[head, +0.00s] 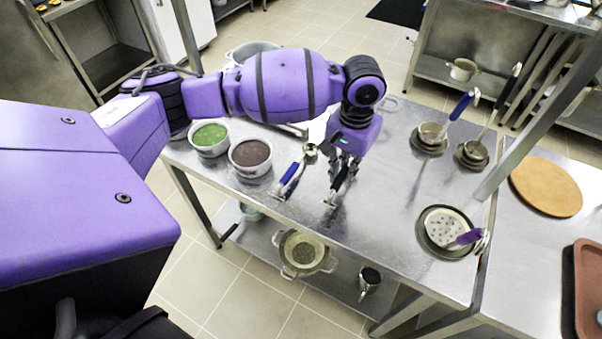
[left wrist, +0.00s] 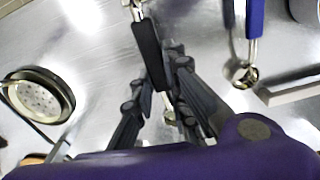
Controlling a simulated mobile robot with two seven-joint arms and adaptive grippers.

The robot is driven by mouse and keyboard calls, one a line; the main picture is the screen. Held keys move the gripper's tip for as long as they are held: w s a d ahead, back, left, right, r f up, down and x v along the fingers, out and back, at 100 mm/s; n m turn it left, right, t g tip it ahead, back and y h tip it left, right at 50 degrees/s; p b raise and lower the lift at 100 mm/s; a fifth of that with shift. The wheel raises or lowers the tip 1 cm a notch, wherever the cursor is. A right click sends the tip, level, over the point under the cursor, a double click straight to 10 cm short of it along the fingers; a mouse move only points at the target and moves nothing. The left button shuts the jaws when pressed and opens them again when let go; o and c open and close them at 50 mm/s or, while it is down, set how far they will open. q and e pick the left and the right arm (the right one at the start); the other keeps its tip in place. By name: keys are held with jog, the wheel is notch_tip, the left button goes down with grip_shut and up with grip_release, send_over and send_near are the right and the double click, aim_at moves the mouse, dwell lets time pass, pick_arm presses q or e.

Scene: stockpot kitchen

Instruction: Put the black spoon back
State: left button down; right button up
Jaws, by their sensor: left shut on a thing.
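My left gripper (head: 336,192) is low over the middle of the steel table, shut on the black spoon (head: 341,180). In the left wrist view, its black handle (left wrist: 148,50) runs between my fingers (left wrist: 160,108), with bright metal beyond its far end. The fingers hide part of the spoon, and I cannot tell whether it touches the table. A blue-handled utensil (head: 291,174) lies just left of the gripper; its handle also shows in the left wrist view (left wrist: 255,18). My right gripper is not in view.
Pots of green food (head: 209,138) and brown food (head: 250,156) stand left on the table (head: 385,215). At right are a blue-handled ladle (head: 462,106), a black-handled ladle (head: 510,85) and a purple-handled skimmer (head: 443,227) on dishes. A pot (head: 303,268) sits on the lower shelf.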

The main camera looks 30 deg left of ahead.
pick_arm(q)
jog(key=shift+s+a+f, duration=0.3)
jog(key=shift+a+f, duration=0.2)
jog(key=shift+f, duration=0.2)
notch_tip(320, 180, down, 3)
jog(key=shift+s+a+f, duration=0.1)
jog(key=shift+f, duration=0.05)
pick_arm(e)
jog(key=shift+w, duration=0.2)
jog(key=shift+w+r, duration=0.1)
pick_arm(q)
jog(key=c, duration=1.7)
grip_release()
notch_tip(320, 180, up, 12)
jog(key=shift+r+p, duration=0.1)
jog(key=shift+p, duration=0.3)
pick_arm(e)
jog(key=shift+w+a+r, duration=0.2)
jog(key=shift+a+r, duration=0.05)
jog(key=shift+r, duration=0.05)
